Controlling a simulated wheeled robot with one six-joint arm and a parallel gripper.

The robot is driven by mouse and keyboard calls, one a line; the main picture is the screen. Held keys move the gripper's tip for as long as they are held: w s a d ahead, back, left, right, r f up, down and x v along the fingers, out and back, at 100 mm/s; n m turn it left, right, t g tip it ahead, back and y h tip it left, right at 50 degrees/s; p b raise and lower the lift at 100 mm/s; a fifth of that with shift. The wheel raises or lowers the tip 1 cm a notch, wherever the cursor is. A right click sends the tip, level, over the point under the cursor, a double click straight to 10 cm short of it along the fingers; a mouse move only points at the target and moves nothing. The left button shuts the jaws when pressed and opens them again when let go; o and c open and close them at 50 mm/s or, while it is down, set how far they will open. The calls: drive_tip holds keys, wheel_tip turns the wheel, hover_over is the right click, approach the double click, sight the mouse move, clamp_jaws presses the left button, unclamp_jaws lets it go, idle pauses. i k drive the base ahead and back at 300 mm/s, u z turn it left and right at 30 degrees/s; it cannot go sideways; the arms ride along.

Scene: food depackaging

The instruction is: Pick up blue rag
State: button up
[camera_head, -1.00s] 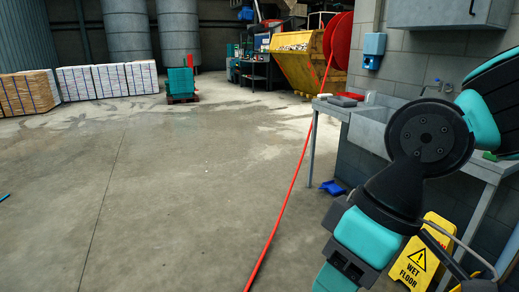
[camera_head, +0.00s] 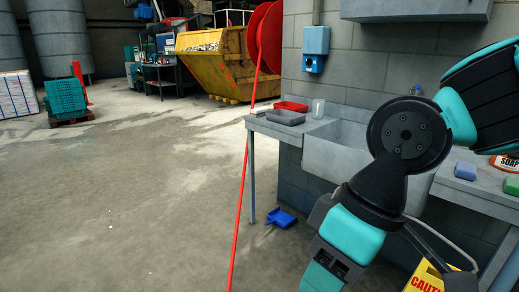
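My arm fills the right side of the view and hides part of the sink and counter. My gripper itself is not visible.
A yellow caution sign (camera_head: 428,281) stands low at right. Open floor lies left.

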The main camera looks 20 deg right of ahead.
sight(464, 170)
drive_tip(key=z, duration=0.75)
drive_tip(key=i, duration=1.4)
drive_tip(key=z, duration=1.1)
drive_tip(key=i, duration=0.55)
drive_tip(key=z, duration=0.2)
